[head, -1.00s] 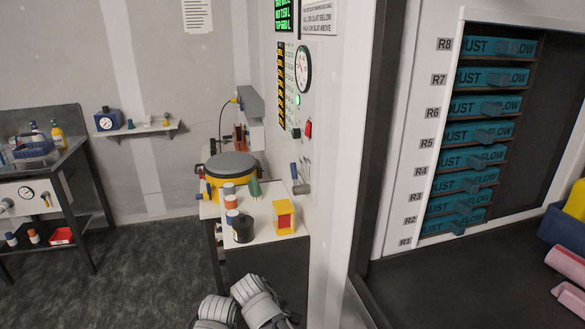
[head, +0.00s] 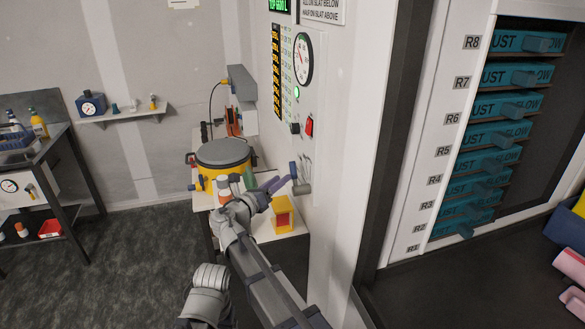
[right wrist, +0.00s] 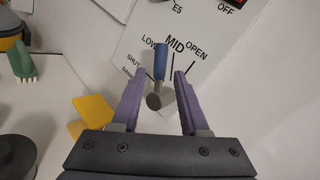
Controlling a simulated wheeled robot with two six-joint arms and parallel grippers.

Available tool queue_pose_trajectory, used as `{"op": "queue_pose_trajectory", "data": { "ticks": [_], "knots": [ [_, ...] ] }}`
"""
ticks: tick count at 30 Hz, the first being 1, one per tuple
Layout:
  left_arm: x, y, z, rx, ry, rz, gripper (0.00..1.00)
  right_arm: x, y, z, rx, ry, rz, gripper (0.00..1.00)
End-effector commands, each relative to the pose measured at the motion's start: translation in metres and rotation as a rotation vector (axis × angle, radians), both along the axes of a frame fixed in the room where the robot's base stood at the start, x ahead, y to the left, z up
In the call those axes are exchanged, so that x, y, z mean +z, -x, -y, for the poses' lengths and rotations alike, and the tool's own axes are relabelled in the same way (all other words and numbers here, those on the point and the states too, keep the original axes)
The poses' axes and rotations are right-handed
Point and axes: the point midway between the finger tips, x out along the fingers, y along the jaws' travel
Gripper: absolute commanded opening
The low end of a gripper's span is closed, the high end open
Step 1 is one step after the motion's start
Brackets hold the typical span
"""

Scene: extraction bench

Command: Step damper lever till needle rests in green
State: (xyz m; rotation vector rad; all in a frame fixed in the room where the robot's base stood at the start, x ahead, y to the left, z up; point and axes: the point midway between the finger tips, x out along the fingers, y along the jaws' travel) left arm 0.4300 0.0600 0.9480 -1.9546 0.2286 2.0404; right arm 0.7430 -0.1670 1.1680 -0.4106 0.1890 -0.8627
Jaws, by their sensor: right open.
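The damper lever (right wrist: 160,62) has a blue grip and a grey rounded end. In the right wrist view it stands between LOW and MID on the white label plate (right wrist: 130,42), which also reads SHUT and OPEN. My right gripper (right wrist: 160,74) is open, with one purple finger on each side of the lever and gaps showing. In the head view the right gripper (head: 283,183) reaches the lever (head: 298,184) at the wall panel. The round dial gauge (head: 303,59) is on the panel above; its needle is too small to read against any green band.
A red switch (head: 309,126) and a black knob (head: 295,128) sit above the lever. Below are a yellow box (head: 283,219) and a yellow drum with grey lid (head: 222,153). The teal slat rack (head: 497,133) stands right of the post.

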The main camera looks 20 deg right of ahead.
Motion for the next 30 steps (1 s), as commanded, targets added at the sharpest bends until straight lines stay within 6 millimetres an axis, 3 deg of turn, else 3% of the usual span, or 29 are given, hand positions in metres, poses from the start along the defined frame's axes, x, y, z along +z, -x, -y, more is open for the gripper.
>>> {"op": "queue_pose_trajectory", "data": {
  "ticks": [18,30],
  "knots": [
    [0.0,0.0,0.0,0.0,0.0,0.0,0.79,-0.001,-0.047,0.056,-0.003,-0.005,0.001,0.44],
    [0.0,0.0,0.0,0.0,0.0,0.0,0.79,-0.001,-0.049,0.06,-0.001,-0.005,0.002,0.42]
  ]
}}
